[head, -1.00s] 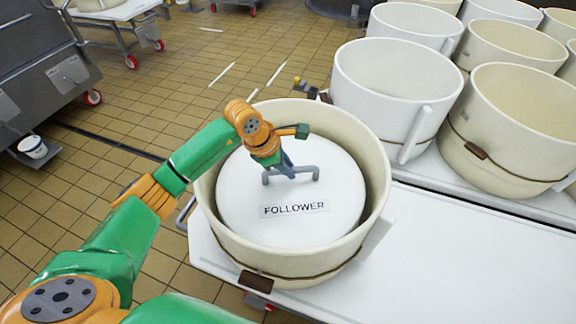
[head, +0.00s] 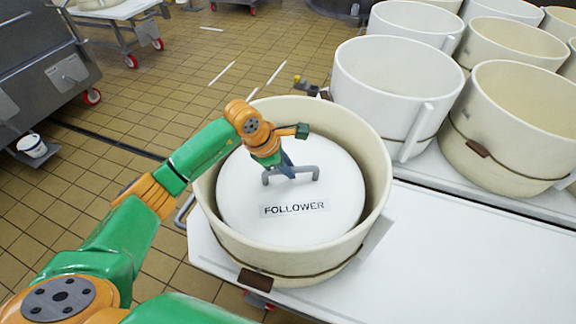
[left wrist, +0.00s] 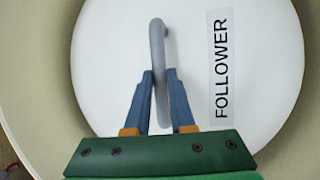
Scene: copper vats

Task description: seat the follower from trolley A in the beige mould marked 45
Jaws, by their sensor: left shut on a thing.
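The follower (head: 250,222) is a white disc with a grey handle (head: 306,172) and a label reading FOLLOWER. It lies inside a beige mould (head: 380,190), below the rim, with a gap to the wall visible around much of it. The mould stands at the left end of a white table. My left gripper (head: 288,170) is shut on the follower's handle. In the left wrist view its blue fingers (left wrist: 160,85) close on both sides of the handle. No number 45 is readable on the mould. Whether the follower rests on anything is hidden. My right gripper is not in view.
White and beige moulds, such as a white one (head: 395,90) and a beige one (head: 520,125), crowd the table behind and right. The white table top (head: 470,260) is bare at the front right.

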